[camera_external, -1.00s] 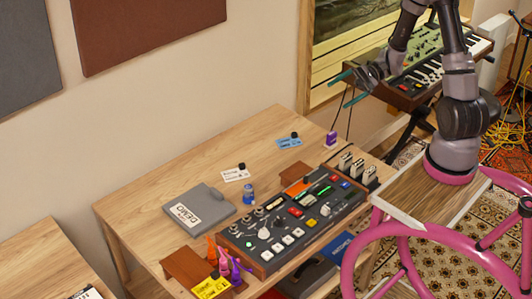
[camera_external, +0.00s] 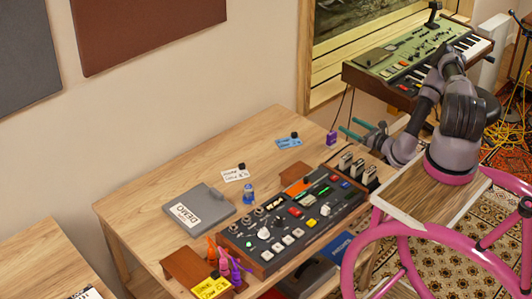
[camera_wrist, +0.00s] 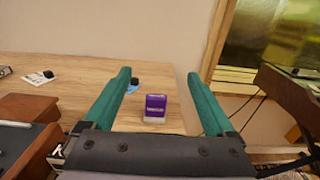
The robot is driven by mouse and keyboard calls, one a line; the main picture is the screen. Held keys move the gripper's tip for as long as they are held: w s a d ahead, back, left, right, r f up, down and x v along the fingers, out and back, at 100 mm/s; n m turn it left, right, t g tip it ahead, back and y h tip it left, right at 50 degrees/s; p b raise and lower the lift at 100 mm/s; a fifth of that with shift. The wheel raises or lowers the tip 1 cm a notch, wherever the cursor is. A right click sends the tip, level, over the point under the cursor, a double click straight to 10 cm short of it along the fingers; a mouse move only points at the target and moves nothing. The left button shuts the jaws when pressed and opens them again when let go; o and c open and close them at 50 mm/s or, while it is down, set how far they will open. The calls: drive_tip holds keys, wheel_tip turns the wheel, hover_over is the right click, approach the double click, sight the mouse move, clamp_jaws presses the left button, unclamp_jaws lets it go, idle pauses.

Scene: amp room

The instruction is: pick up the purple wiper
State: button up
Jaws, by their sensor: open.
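The purple wiper, a small upright purple block with a pale label and a white base, stands on the wooden desk near its right end; it shows in the external view (camera_external: 331,138) and in the wrist view (camera_wrist: 155,106). My gripper (camera_external: 348,126) is open and empty, its two teal fingers pointing left just to the right of the wiper. In the wrist view, my gripper (camera_wrist: 158,76) has its fingers apart, with the wiper appearing between them. I see no contact with the wiper.
A blue card with a black knob (camera_external: 289,142) lies left of the wiper. A mixer console (camera_external: 295,222) fills the desk's front, with upright pale clips (camera_external: 358,167) near its right end. A grey DEMO case (camera_external: 198,209) lies left. A keyboard (camera_external: 420,55) stands behind.

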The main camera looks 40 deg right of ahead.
approach(334, 135)
drive_tip(key=shift+w+r, duration=0.15)
drive_tip(key=shift+w, duration=1.85)
drive_tip(key=shift+w+d, duration=0.1)
drive_tip(key=shift+w, duration=2.65)
clamp_jaws()
